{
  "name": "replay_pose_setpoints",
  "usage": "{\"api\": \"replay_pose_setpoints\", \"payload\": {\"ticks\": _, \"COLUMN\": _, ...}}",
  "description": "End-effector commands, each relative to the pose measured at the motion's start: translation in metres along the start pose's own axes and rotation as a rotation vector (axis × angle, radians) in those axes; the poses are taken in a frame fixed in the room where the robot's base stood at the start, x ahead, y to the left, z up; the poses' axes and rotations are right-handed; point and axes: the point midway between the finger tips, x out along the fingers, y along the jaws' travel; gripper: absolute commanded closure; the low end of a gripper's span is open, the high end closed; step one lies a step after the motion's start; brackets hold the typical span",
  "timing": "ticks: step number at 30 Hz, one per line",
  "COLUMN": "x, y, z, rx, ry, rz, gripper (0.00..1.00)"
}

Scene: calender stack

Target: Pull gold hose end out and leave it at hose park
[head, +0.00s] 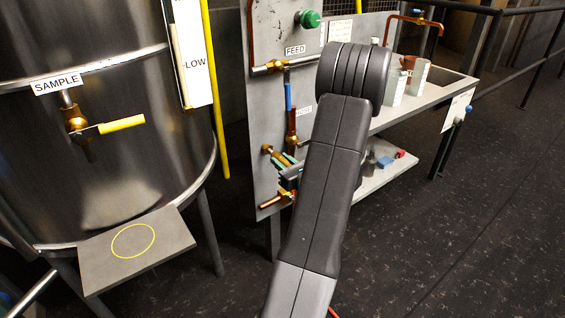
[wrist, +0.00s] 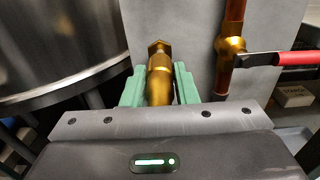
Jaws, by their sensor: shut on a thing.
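The gold hose end (wrist: 160,82) is a brass-coloured fitting with a hex nut at its far end, in front of the grey panel (wrist: 205,80). My gripper (wrist: 160,90) has its green fingers on both sides of it, shut on it. In the head view, my gripper (head: 287,164) is at the lower left of the panel, partly hidden by my arm, with a gold fitting (head: 268,149) just beyond its fingers. I cannot tell whether the hose end is still seated in the panel. I cannot make out a hose park.
A copper pipe with a brass valve (wrist: 231,47) and red handle (wrist: 297,59) stands close right of the fingers. A steel tank (head: 100,150) with a yellow-handled sample valve (head: 122,125) stands left. A bench (head: 425,98) with cups is right. Dark floor lies open at right.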

Motion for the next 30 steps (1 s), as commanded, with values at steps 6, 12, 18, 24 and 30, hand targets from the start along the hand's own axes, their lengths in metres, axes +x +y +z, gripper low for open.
{"api": "replay_pose_setpoints", "payload": {"ticks": 6, "x": 0.000, "y": 0.000, "z": 0.000, "rx": 0.000, "ry": 0.000, "rz": 0.000, "gripper": 1.00}}
{"api": "replay_pose_setpoints", "payload": {"ticks": 12, "x": 0.000, "y": 0.000, "z": 0.000, "rx": 0.000, "ry": 0.000, "rz": 0.000, "gripper": 1.00}}
{"api": "replay_pose_setpoints", "payload": {"ticks": 18, "x": 0.004, "y": 0.000, "z": 0.000, "rx": -0.001, "ry": -0.001, "rz": 0.000, "gripper": 1.00}}
{"api": "replay_pose_setpoints", "payload": {"ticks": 24, "x": 0.008, "y": 0.000, "z": 0.000, "rx": 0.000, "ry": -0.001, "rz": 0.000, "gripper": 1.00}}
{"api": "replay_pose_setpoints", "payload": {"ticks": 30, "x": 0.013, "y": 0.000, "z": 0.000, "rx": 0.000, "ry": 0.000, "rz": 0.000, "gripper": 1.00}}
